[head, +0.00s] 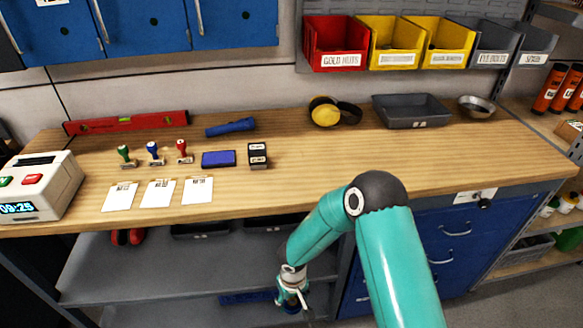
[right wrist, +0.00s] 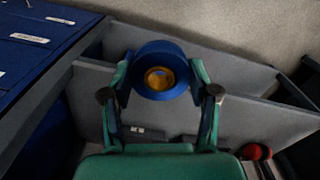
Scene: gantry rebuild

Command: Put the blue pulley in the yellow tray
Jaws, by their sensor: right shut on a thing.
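The blue pulley (right wrist: 161,52), a round blue ring with a brass-coloured hub, is between the fingertips of my right gripper (right wrist: 160,80) in the right wrist view. The gripper is shut on it. In the head view my right arm reaches down in front of the bench, and the right gripper (head: 291,299) is low by the shelves under the bench top. The pulley is hard to make out there. I see no separate yellow tray; two yellow bins (head: 390,46) (head: 441,46) hang on the wall rail. My left gripper is not in view.
The wooden bench top (head: 330,165) carries a grey tray (head: 411,111), a metal bowl (head: 477,106), ear defenders (head: 333,112), stamps, cards and a red level (head: 127,122). Grey shelves (head: 190,265) and blue drawers (head: 450,255) are below. The bench top's middle front is clear.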

